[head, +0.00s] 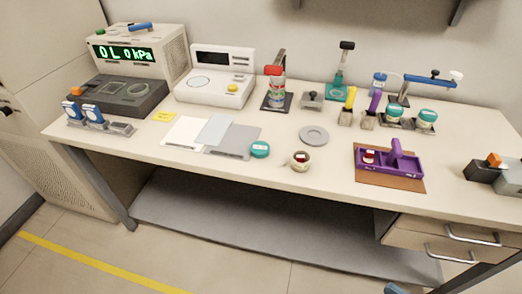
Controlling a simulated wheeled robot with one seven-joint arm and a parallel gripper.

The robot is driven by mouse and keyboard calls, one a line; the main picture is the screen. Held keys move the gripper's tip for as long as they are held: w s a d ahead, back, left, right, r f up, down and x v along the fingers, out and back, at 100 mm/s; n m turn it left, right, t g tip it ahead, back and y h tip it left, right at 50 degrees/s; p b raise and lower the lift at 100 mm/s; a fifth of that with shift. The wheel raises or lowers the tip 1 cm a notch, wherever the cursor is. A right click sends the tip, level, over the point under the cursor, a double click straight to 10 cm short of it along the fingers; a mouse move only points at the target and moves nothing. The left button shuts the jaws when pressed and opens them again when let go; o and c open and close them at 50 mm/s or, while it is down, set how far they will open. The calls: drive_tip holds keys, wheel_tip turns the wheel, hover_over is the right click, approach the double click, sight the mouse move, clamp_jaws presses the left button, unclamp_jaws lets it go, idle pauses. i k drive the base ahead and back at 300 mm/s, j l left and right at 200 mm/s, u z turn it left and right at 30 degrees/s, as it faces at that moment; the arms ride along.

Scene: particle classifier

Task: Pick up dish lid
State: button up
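A flat grey round disc (314,135) lies on the middle of the table and looks like a lid. I cannot tell for sure that it is the dish lid. A small teal-topped round container (260,149) sits to its left and nearer the front edge. A round pale dish with a dark red middle (300,160) stands in front of the disc, near the table's front edge. My gripper is not in view.
The table (338,180) carries a purple tray (402,164) on a brown mat at right, and teal-lidded jars (395,114) behind it. Flat sheets (232,140) lie left of the teal container. Boxy instruments (215,75) stand at the back left. Bare tabletop surrounds the disc.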

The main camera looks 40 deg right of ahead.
sight(259, 149)
drive_tip(key=i+j, duration=0.15)
drive_tip(key=j, duration=0.15)
drive_tip(key=i+j, duration=0.1)
drive_tip(key=j, duration=0.25)
drive_tip(key=i+j, duration=0.15)
drive_tip(key=j, duration=0.15)
drive_tip(key=i+j, duration=0.1)
drive_tip(key=j, duration=0.25)
drive_tip(key=i+j+z, duration=0.1)
drive_tip(key=j, duration=0.2)
drive_tip(key=i, duration=0.05)
